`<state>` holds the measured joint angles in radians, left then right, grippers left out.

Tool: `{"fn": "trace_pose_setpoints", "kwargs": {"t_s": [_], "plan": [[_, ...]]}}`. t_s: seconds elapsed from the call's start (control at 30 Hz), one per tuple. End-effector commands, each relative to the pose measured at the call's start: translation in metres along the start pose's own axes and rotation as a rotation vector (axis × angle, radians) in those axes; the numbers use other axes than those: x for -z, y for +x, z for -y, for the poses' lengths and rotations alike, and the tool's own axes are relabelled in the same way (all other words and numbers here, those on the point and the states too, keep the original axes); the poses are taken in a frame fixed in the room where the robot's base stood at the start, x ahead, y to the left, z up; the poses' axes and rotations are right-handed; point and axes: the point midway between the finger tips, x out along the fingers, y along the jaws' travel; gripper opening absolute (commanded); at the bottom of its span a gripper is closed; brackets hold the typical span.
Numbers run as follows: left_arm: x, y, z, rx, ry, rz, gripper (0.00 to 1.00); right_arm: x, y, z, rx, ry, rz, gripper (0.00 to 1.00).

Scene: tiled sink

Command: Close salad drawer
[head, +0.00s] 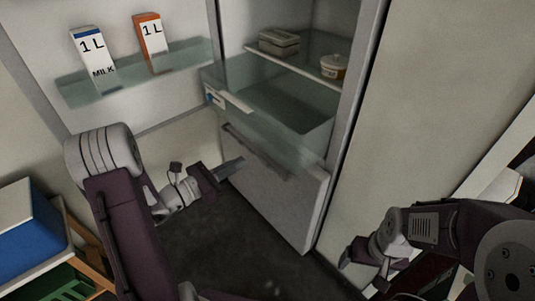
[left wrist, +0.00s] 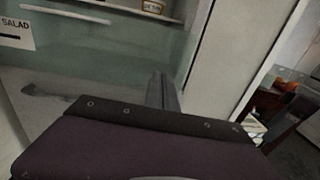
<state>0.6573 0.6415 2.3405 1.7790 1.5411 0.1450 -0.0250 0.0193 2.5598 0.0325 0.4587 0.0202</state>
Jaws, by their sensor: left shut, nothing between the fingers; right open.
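The salad drawer (head: 285,133) is a clear, greenish glass bin in the open fridge, below a glass shelf. It appears pulled out, its front jutting past that shelf. Its front carries a pale handle strip (head: 237,101) and a label (head: 214,96); the left wrist view shows the label reading SALAD (left wrist: 16,34). My left gripper (head: 236,165) is shut and empty, below the drawer's front and near the lower white drawer. Its closed fingers show in the left wrist view (left wrist: 162,92). My right gripper (head: 352,258) is open and empty, low to the right of the fridge.
The fridge door stands open at left, with two cartons (head: 151,42) on its glass shelf (head: 130,76). A lower white drawer (head: 272,190) with a grey handle is under the salad drawer. Containers (head: 333,67) sit on the shelf above. A blue box (head: 38,232) stands at far left.

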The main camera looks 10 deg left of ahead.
Motion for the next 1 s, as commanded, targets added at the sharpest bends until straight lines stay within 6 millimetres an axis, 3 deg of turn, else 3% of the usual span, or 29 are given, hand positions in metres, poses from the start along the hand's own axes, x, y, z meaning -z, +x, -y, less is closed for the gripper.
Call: {"fn": "trace_pose_setpoints", "kwargs": {"t_s": [0.03,0.1,0.37,1.0], "plan": [[0.014,-0.005,-0.005,-0.017,-0.008,-0.002,0.00,-0.001,0.012,0.000,0.000,0.000,0.000,0.86],[0.020,-0.009,-0.009,-0.033,-0.012,-0.003,0.00,-0.002,0.016,0.000,0.000,0.000,0.000,0.86],[0.019,-0.006,-0.011,-0.039,-0.010,-0.004,0.00,-0.002,0.016,0.000,0.000,0.000,0.000,0.86],[0.021,0.115,-0.015,-0.037,-0.009,-0.002,0.00,-0.004,0.040,-0.001,0.000,0.000,0.000,0.86]]}}
